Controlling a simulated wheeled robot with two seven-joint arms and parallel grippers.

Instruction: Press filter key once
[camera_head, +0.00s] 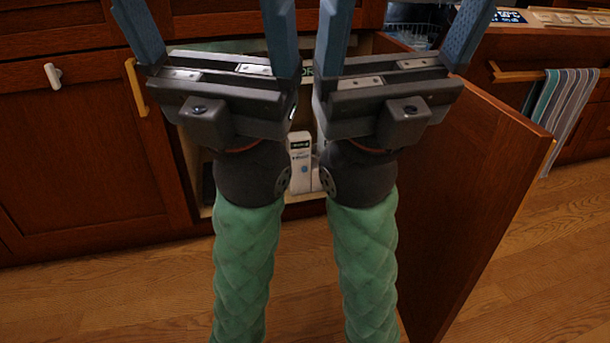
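A white upright device (300,160) with a small dark display (300,146) and a small blue spot on its front stands inside an open cabinet, visible in the gap between my two arms. The blue spot may be the filter key, but its label is too small to read. My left gripper (207,25) is raised in front of the cabinet, its fingers wide apart and empty. My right gripper (400,25) is raised beside it, also wide apart and empty. Both sets of fingertips reach the top edge of the view. My grippers and arms hide much of the cabinet's inside.
An open wooden cabinet door (480,190) swings out to the right. A closed door (75,140) with a white hook (53,76) is at left. A striped towel (562,105) hangs at right. Wooden floor (530,270) lies clear at lower right.

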